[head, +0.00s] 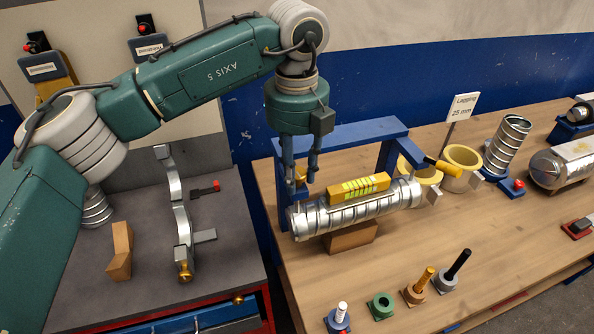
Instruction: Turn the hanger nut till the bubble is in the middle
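A silver spiral duct (340,215) lies under a blue frame (352,132), its left end nearer to me. A yellow spirit level (336,198) with bright green-yellow vials rests along its top. The bubble is too small to make out. A brass-coloured hanger nut (300,177) shows at the frame's left side, above the duct's left end. My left gripper (301,180) points down there, its two blue fingers apart, one on each side of the nut in the picture. I see no clear contact with it. My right gripper is not in view.
A wooden block (351,238) sits beneath the duct. Several bolts and nuts stand at the table's front, including a green nut (380,305). Yellow lagging rings (463,163) and a sign (463,105) stand behind right. A grey bench (225,240) with metal parts is at left.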

